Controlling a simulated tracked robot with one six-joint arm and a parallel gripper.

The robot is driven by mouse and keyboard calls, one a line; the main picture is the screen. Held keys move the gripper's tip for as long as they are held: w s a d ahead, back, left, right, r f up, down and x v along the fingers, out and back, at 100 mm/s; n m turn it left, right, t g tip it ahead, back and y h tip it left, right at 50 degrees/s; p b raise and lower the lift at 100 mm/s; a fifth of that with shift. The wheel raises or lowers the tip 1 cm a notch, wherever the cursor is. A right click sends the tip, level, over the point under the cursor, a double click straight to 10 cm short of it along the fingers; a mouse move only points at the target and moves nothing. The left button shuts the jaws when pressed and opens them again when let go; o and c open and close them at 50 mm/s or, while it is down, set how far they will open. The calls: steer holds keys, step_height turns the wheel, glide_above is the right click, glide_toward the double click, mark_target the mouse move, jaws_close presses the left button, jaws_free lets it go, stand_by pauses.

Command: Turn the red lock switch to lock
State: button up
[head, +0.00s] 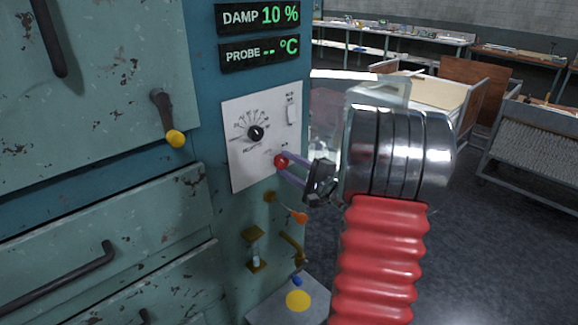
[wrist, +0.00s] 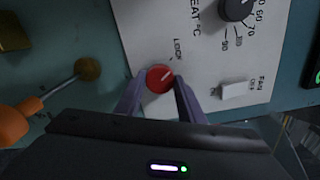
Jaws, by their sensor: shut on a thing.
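The red lock switch (head: 281,161) is a small round knob low on the white control panel (head: 240,115). In the wrist view the red knob (wrist: 160,78) carries a pale pointer mark aimed to the upper right, with the word LOCK printed above it. My gripper (head: 283,166) reaches in from the right in the head view. Its two purple-grey fingers, also in the wrist view (wrist: 160,90), are shut on the red knob, one on each side. The fingers hide part of the knob's edge.
The panel also has a black heat dial (head: 255,132) and a white fan switch (head: 291,113). An orange-ended lever (head: 299,217) sticks out just below the knob. Displays above read DAMP 10 % and PROBE -- °C.

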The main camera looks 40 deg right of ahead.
steer(key=shift+a+f+n, duration=0.15)
steer(key=shift+n, duration=0.65)
steer(key=o, duration=0.8)
steer(key=shift+c, duration=0.2)
steer(key=shift+o, duration=1.4)
steer(key=s, duration=1.3)
steer(key=shift+s+d, duration=0.25)
steer(key=shift+s, duration=0.15)
